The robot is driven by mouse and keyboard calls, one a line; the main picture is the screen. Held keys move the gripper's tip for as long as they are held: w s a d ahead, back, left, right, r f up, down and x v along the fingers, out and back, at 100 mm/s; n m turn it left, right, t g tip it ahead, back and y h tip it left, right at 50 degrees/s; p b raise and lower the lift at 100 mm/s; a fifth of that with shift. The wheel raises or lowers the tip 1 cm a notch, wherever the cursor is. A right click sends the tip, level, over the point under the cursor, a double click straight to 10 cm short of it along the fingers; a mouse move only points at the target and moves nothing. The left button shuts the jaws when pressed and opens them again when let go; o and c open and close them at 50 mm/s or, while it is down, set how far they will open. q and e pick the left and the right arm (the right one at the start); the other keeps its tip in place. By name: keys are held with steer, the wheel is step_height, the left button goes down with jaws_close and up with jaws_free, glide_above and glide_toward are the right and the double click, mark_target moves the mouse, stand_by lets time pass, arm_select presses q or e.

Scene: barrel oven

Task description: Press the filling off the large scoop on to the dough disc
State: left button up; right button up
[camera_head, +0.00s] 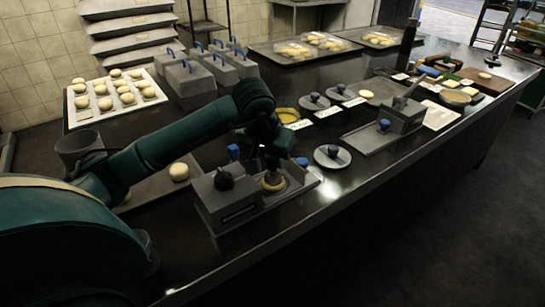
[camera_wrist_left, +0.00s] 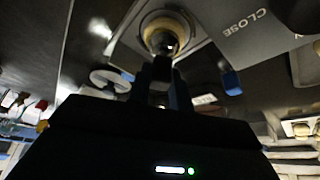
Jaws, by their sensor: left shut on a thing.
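A rounded, shiny scoop end (camera_wrist_left: 161,40) shows just beyond the fingertips. A pale dough disc (camera_wrist_left: 152,18) rings it in a square recess; in the head view the dough disc (camera_head: 272,185) lies under the gripper. I cannot tell whether scoop and dough touch, nor see the filling clearly. My right gripper is out of view.
Another grey press (camera_head: 402,115) stands further right. A tray of dough balls (camera_head: 112,97) and grey blocks with blue handles (camera_head: 190,80) stand behind. The counter's front edge is clear.

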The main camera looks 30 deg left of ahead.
arm_select(q)
steer(key=shift+f, duration=0.1)
steer(key=shift+r+p, duration=2.35)
steer(key=shift+r, duration=1.2)
